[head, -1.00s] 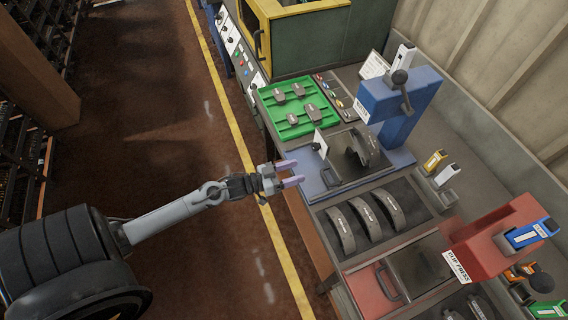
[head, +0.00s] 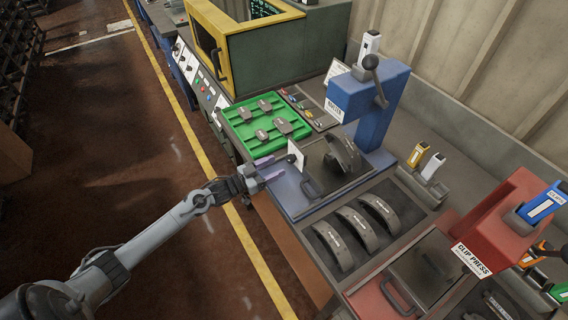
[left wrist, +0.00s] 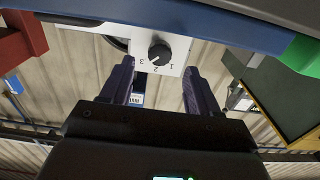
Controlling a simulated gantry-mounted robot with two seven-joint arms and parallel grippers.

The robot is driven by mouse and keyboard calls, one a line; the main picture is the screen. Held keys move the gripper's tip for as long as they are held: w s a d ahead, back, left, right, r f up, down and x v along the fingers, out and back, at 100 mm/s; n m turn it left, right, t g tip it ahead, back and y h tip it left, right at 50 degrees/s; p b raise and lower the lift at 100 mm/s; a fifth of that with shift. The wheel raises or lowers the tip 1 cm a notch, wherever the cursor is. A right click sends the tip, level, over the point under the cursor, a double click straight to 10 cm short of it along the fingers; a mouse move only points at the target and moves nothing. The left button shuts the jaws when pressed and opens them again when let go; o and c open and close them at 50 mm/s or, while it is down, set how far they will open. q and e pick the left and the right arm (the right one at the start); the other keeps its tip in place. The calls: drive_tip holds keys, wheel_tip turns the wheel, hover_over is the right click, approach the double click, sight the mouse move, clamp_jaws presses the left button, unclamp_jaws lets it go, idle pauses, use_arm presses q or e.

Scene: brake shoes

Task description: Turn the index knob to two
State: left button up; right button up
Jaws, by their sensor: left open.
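The index knob (left wrist: 159,54) is a small dark round knob on a white plate (left wrist: 178,48) marked 1, 2 and 3, in the left wrist view, which shows the plate upside down. I cannot tell for sure which number its pointer faces. My left gripper (head: 269,168) is open at that station's front edge, near this plate. Its purple fingers (left wrist: 156,82) lie on either side of the knob's line, apart from it.
A blue press (head: 378,105) stands behind the station, with a green tray (head: 240,121) of pads to its left. Curved brake shoes (head: 357,228) lie in a dark rack to the right, before the red clip press (head: 497,225). The brown floor in front is open.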

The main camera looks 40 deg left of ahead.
sight(288, 160)
use_arm(q)
drive_tip(key=shift+b+x, duration=0.3)
drive_tip(key=shift+x, duration=2.1)
drive_tip(key=c, duration=1)
drive_tip(key=shift+c, duration=0.2)
